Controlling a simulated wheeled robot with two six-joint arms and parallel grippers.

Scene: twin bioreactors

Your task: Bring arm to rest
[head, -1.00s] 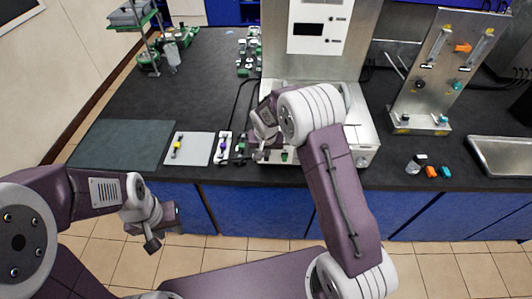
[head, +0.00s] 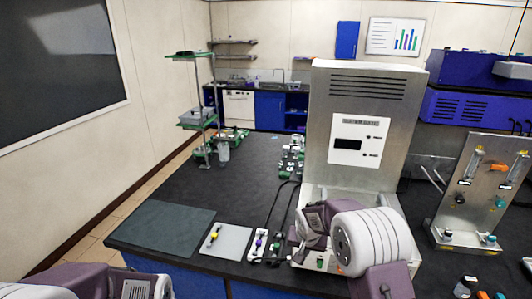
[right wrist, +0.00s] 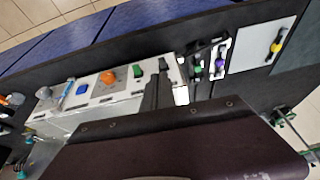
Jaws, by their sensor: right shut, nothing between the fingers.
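My right arm reaches in from the lower right in the head view, with pale ringed joints and purple links. My right gripper (head: 300,250) is over the front base of the steel bioreactor unit (head: 365,95), partly hidden by its own wrist. In the right wrist view the dark gripper (right wrist: 156,90) is shut and empty, close to the white panel with coloured knobs (right wrist: 105,92). I cannot tell whether it touches the panel. Only a part of my left arm shows at the bottom left of the head view; its gripper is out of the picture.
A grey mat (head: 228,242) with a yellow-marked item and a dark green mat (head: 160,229) lie left of the unit. A green-shelved stand (head: 207,115) is farther back. A steel valve panel (head: 470,195) stands at right. The black bench is clear at mid-left.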

